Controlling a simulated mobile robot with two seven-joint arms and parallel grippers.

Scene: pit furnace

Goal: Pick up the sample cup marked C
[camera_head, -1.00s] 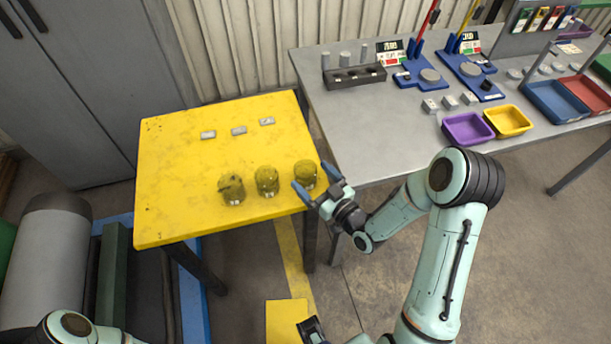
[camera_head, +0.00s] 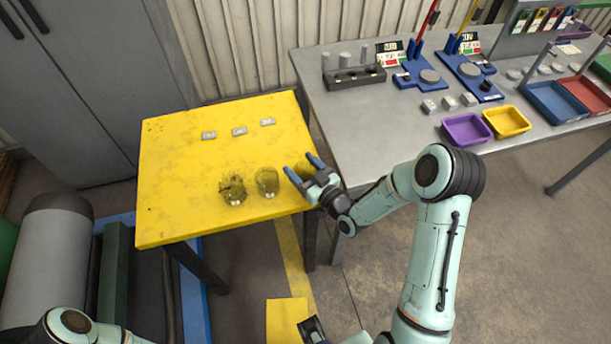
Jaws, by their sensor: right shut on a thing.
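The fingers partly hide this cup. It appears still at table height.
Three small grey tags (camera_head: 239,131) lie at the back of the yellow table. The middle cup stands close to my right gripper's left finger. A grey workbench (camera_head: 370,125) with a dark rack (camera_head: 354,77), blue stands and coloured trays adjoins on the right.

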